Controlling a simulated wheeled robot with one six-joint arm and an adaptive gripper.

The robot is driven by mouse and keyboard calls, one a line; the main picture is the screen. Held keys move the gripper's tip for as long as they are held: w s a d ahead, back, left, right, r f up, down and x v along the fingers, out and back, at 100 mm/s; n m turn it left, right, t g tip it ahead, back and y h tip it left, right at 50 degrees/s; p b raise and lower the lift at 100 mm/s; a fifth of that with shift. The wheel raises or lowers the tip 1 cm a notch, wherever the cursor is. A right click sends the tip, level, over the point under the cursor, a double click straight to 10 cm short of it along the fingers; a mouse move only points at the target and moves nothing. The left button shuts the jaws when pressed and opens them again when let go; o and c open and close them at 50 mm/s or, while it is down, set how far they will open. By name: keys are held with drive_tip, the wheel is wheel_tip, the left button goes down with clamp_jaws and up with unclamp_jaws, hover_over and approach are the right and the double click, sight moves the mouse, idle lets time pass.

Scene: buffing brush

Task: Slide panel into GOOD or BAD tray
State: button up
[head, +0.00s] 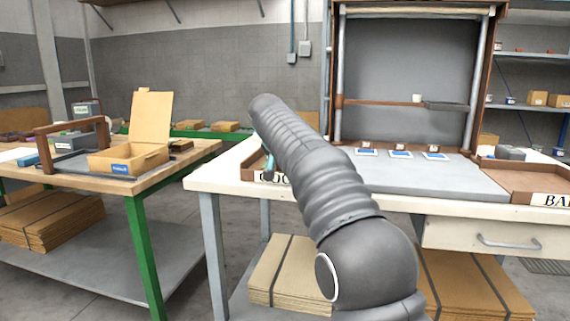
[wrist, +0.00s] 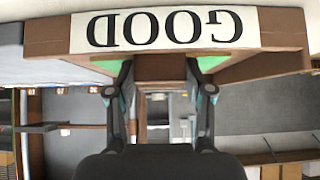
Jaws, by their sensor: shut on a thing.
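My gripper (wrist: 159,78) is at the GOOD tray, its fingers spread around a plain brown thing (wrist: 160,66) and shut on it; I cannot tell for sure that this is the panel. The wrist view is upside down. The brown GOOD tray (wrist: 270,66) fills its top, with its white label and green inside showing beside the fingers.
A grey mat (head: 440,180) covers the bench middle and looks clear. Several blue-and-white cards (head: 400,154) lie at its back edge, with small brown blocks behind. A brown-framed booth (head: 400,75) stands behind. A wooden table (head: 160,178) with an open carton (head: 130,158) is at left.

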drive_tip(key=shift+a+f, duration=0.1)
drive_tip(key=shift+a, duration=0.15)
drive_tip(key=o, duration=1.3)
drive_tip(key=v, duration=1.2)
